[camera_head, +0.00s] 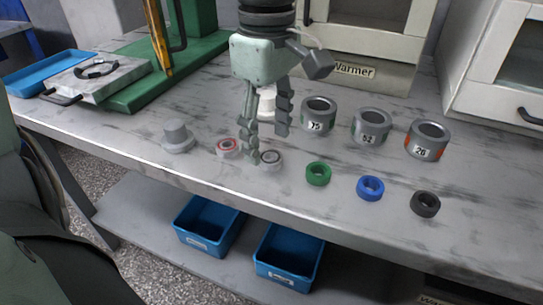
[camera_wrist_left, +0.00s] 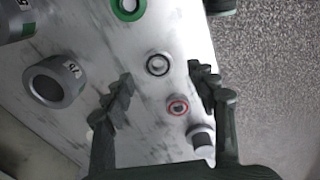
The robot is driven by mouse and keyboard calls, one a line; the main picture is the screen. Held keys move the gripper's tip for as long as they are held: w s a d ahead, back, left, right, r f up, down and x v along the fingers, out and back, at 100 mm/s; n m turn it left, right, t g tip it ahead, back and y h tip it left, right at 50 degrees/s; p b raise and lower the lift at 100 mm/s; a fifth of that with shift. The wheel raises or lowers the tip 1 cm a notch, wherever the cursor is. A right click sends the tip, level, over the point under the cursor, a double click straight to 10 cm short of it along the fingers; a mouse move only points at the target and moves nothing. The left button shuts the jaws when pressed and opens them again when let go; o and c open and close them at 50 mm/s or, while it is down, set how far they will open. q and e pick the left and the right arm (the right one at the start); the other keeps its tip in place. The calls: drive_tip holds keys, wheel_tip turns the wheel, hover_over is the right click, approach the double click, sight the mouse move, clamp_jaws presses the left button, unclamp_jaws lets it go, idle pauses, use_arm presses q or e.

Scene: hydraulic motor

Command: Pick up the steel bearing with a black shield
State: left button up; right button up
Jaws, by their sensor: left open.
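The steel bearing with a black shield (camera_head: 271,161) lies on the grey worktop, near its front edge. It also shows in the left wrist view (camera_wrist_left: 158,64), between the fingertips in the picture. My left gripper (camera_head: 265,145) is open and empty, pointing down just above and behind this bearing. One finger overlaps the bearing's left side in the head view; I cannot tell whether they touch. The left gripper's fingers also frame the wrist view (camera_wrist_left: 160,75). A similar bearing with a red shield (camera_head: 228,148) lies just to the left. My right gripper is not in view.
Green (camera_head: 318,173), blue (camera_head: 370,187) and black (camera_head: 425,204) rings lie to the right. Numbered metal cylinders (camera_head: 371,126) stand behind them. A stepped grey part (camera_head: 177,137) stands at left. Blue bins (camera_head: 289,257) sit below the worktop. A warmer (camera_head: 360,45) stands behind.

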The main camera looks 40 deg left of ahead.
sight(270, 160)
use_arm(q)
drive_tip(key=shift+f, duration=1.45)
drive_tip(key=shift+w, duration=0.1)
drive_tip(key=c, duration=1.3)
drive_tip(key=shift+r, duration=0.1)
